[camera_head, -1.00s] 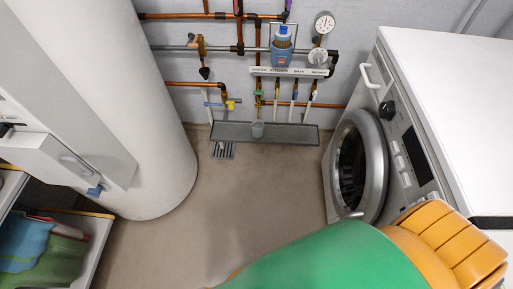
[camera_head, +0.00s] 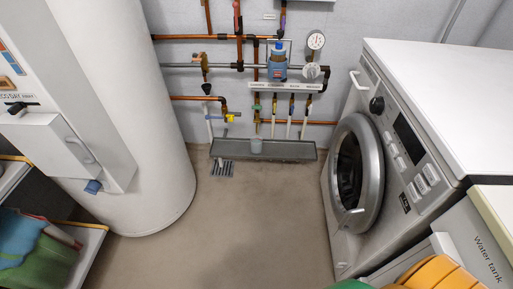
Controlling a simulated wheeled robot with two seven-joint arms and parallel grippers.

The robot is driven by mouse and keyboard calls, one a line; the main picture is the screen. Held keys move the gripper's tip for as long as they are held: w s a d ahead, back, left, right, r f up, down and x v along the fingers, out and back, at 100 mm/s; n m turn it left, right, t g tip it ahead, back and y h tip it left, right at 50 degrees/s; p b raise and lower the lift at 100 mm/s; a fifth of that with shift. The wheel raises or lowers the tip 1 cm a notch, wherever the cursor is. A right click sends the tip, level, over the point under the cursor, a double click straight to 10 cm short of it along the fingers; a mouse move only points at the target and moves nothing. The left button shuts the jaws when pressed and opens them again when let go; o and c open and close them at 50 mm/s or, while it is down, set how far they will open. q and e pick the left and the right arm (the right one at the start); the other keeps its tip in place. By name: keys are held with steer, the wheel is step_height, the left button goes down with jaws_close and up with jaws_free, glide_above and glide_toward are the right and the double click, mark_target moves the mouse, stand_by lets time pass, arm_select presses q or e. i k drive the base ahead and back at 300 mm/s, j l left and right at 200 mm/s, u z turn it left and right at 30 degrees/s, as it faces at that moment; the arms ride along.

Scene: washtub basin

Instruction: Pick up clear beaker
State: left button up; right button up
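A small, translucent grey cup that looks like the clear beaker (camera_head: 257,145) stands upright at the long grey trough (camera_head: 225,148) by the far wall. It is below the row of pipe valves and near the middle of the trough. It is too small to tell whether anything is in it. Neither of my grippers is in view, so nothing shows whether they are open or shut.
A front-loading washing machine (camera_head: 400,165) stands at right, a white cylindrical tank (camera_head: 150,150) at left. A shelf with folded cloths (camera_head: 40,255) is at lower left. The floor (camera_head: 240,230) between is clear. An unidentified green and orange shape (camera_head: 435,275) fills the lower right edge.

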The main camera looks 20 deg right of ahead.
mark_target(255, 141)
steer(key=i+l+z, duration=0.15)
steer(key=i+z, duration=0.8)
steer(key=i+j+z, duration=0.3)
steer(key=i+z, duration=0.2)
steer(key=i+j+z, duration=0.5)
steer(key=i+l, duration=0.05)
